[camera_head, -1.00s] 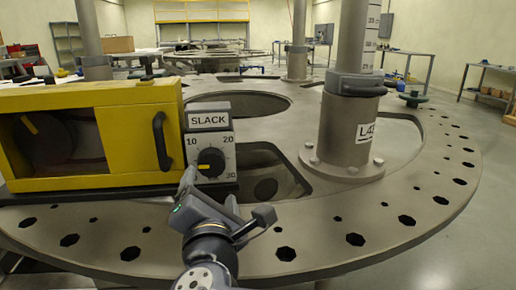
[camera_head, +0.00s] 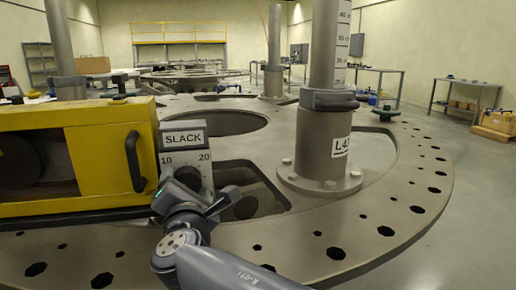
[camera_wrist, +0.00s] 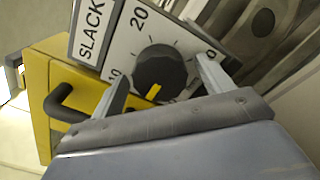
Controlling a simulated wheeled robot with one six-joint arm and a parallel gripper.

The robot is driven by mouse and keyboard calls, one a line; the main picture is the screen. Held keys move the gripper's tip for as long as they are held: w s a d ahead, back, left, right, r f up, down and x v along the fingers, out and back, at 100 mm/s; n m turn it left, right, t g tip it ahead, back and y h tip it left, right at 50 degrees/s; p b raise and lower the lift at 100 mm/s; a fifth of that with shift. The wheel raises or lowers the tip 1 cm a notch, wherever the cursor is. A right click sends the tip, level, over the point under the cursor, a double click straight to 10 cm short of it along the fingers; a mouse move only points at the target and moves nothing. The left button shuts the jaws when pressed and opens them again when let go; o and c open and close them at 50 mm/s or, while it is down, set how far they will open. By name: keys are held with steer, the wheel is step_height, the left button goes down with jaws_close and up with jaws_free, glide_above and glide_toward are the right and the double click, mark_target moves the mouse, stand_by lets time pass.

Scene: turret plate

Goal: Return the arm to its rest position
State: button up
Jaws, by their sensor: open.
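My gripper (camera_wrist: 161,68) is open in the wrist view, with nothing between its fingers. Its two fingers point at the dial panel and appear on either side of the dark round knob (camera_wrist: 160,66), which has a yellow pointer mark. I cannot tell how far the fingertips are from the panel. In the head view my arm reaches up from the bottom, and my gripper (camera_head: 182,186) covers the knob and the lower part of the SLACK panel (camera_head: 184,151). The panel carries the numbers 10 and 20.
The yellow box (camera_head: 95,150) with a dark handle (camera_head: 134,162) stands left of the panel. A grey post (camera_head: 322,140) labelled L4 rises from the turret plate (camera_head: 400,215) to the right. The plate has large openings and several small holes.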

steer(key=p+v, duration=0.1)
steer(key=v, duration=1)
steer(key=shift+a+p, duration=0.1)
steer(key=shift+p, duration=0.2)
steer(key=b+x, duration=0.1)
steer(key=x, duration=1)
steer(key=shift+w+r, duration=0.1)
steer(key=shift+r, duration=0.05)
steer(key=shift+r+n+p, duration=0.1)
steer(key=shift+n+p, duration=0.6)
steer(key=shift+p, duration=0.25)
steer(key=n+p, duration=0.3)
steer(key=p, duration=0.2)
steer(key=shift+n, duration=0.3)
steer(key=n+p, duration=0.4)
steer(key=p, duration=0.1)
steer(key=shift+p, duration=0.4)
steer(key=v, duration=0.9)
steer(key=shift+s+f, duration=0.2)
steer(key=shift+s, duration=0.1)
steer(key=shift+s+d, duration=0.25)
steer(key=shift+s, duration=0.45)
